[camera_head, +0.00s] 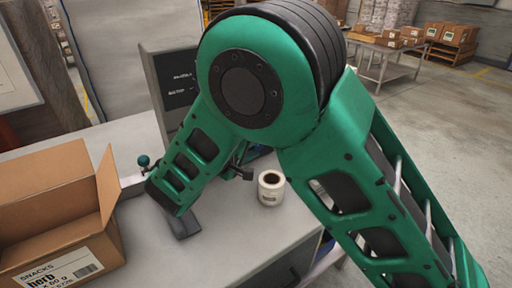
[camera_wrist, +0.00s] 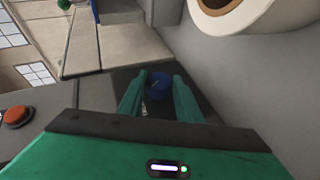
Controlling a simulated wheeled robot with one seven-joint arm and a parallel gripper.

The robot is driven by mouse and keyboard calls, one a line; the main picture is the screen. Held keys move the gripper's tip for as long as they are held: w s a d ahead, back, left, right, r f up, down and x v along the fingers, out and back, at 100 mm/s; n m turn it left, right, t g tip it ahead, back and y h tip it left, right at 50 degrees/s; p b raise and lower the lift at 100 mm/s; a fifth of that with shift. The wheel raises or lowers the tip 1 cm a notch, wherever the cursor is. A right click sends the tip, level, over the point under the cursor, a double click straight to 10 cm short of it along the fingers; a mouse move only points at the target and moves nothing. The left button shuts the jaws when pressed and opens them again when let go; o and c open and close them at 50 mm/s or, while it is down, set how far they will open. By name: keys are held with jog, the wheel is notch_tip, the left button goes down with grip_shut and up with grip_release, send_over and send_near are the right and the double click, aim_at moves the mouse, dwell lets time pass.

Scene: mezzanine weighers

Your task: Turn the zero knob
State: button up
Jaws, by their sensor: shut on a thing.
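The zero knob (camera_wrist: 158,84) is a small blue round knob on a dark panel (camera_wrist: 206,104), between my fingertips in the wrist view. My gripper (camera_wrist: 158,90) has its two green fingers closed on either side of the knob. A pale mark shows on the knob's face, but I cannot read its angle. In the head view my green arm covers the knob and most of the gripper.
A white label roll (camera_head: 271,188) stands close to the gripper; it looms at the wrist view's upper right. An orange button (camera_wrist: 15,117) is at left. An open carton (camera_head: 55,262) and a dark display (camera_head: 176,82) stand on the grey bench (camera_head: 225,250).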

jog(key=shift+f+t, duration=0.15)
jog(key=shift+t, duration=0.15)
dwell(0.4)
jog(key=o, duration=1)
jog(key=shift+o, duration=0.2)
jog(key=shift+s, duration=0.1)
